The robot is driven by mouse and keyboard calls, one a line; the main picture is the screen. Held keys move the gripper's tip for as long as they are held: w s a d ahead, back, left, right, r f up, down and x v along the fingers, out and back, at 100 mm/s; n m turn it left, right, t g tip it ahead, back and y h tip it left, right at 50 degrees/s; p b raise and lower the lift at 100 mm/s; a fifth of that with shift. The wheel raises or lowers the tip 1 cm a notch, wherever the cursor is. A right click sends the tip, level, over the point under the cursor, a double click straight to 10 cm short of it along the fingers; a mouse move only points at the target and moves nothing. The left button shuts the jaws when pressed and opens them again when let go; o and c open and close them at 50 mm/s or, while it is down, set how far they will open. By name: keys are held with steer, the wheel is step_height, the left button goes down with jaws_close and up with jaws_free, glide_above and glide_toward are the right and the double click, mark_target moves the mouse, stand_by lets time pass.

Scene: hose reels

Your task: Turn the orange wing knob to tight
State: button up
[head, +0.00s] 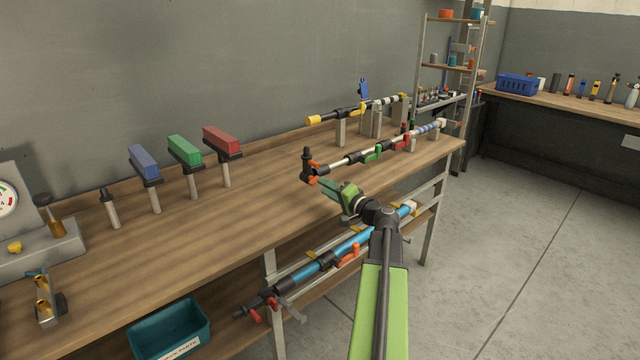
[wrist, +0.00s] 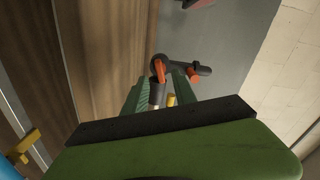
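An orange wing knob (head: 307,173) shows at the near end of a hose wand (head: 345,160) held above the wooden bench, next to a black upright end piece. My gripper (head: 328,188) is just to the right of and below the orange part in the head view. In the wrist view the orange part (wrist: 159,68) shows between and beyond the green fingertips of my gripper (wrist: 158,86), with an orange and black piece (wrist: 199,71) to its right. The fingers are apart and I see no grip on the knob. Contact cannot be told.
A second wand with a yellow end (head: 314,120) is held behind. Blue (head: 144,160), green (head: 185,150) and red (head: 221,139) blocks stand on posts to the left. A blue pipe (head: 345,250) and teal bin (head: 168,325) are below. The bench's middle (head: 250,215) is clear.

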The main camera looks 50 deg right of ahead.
mark_target(313, 180)
steer(key=w, duration=0.4)
steer(key=shift+w+d, duration=0.1)
steer(key=shift+d, duration=0.05)
steer(key=shift+c, duration=0.2)
